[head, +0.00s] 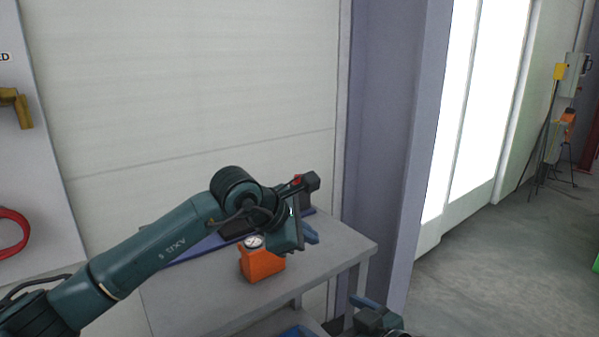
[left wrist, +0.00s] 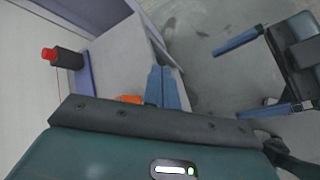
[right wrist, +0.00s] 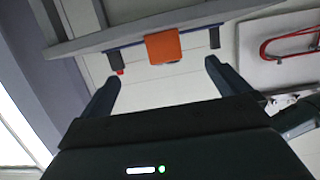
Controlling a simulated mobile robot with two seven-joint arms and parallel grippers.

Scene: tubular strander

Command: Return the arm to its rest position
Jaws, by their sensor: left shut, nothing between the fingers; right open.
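My left arm reaches in from the left in the head view, and its gripper (head: 311,237) is above the grey table near its right side. In the left wrist view its blue fingers (left wrist: 162,88) lie together with nothing between them. My right gripper (head: 368,304) shows only partly at the bottom of the head view, low and to the right of the table. The left wrist view shows its two blue fingers (left wrist: 248,77) spread wide. In the right wrist view the fingers (right wrist: 162,72) are apart and empty.
An orange device with a round gauge (head: 262,266) stands on the grey table (head: 345,249), close to my left gripper. A black part with a red cap (left wrist: 62,56) stands by the wall. A blue-grey column (head: 385,130) rises behind the table.

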